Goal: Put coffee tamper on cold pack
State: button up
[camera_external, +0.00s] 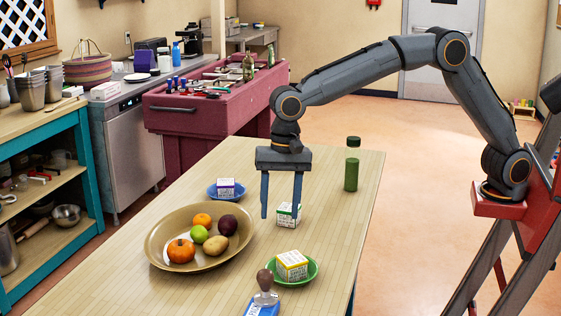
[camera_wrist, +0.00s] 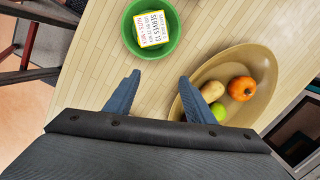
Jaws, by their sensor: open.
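The coffee tamper (camera_external: 264,283), with a dark brown knob and a metal base, stands upright near the front edge of the table in the external view. A blue item with white markings, which looks like the cold pack (camera_external: 262,310), lies at its base and is cut off by the picture's bottom edge. The tamper's base overlaps it, and I cannot tell for certain whether it rests on it. My gripper (camera_external: 281,208) is open and empty, fingers down above the table, behind the tamper. In the wrist view, my gripper (camera_wrist: 160,77) shows spread fingers; tamper and pack are not seen there.
A brown fruit bowl (camera_external: 157,250) is left of the gripper. A white-green box (camera_external: 287,222) stands close by the fingers. A green bowl (camera_external: 313,276) holds a yellow-white box (camera_external: 291,262). A green bottle (camera_external: 351,165) and a blue dish (camera_external: 213,194) stand farther back.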

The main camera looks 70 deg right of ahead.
jog(key=s+d+f+n, duration=0.2)
jog(key=s+d, duration=0.1)
jog(key=d, duration=0.4)
jog(key=s+d+f+n, duration=0.2)
jog(key=s+d, duration=0.1)
jog(key=d, duration=0.5)
jog(key=s+d+f+n+h, duration=0.1)
jog(key=s+d+f+n, duration=0.1)
jog(key=d, duration=0.5)
jog(key=shift+s+d+f+n, duration=0.2)
jog(key=shift+s+d+n, duration=0.15)
jog(key=shift+s, duration=0.4)
jog(key=s+d+f+n, duration=0.1)
jog(key=s+d, duration=0.1)
jog(key=s+d+f+n, duration=0.1)
jog(key=s+d, duration=0.2)
jog(key=s+d+f+n, duration=0.1)
jog(key=s+d, duration=0.1)
jog(key=s, duration=0.1)
jog(key=shift+s+d+f, duration=0.1)
jog(key=shift+s+d, duration=0.1)
jog(key=shift+d, duration=0.2)
jog(key=s+d+f+n, duration=0.3)
jog(key=s+d, duration=0.1)
jog(key=s, duration=0.5)
jog(key=shift+d, duration=0.3)
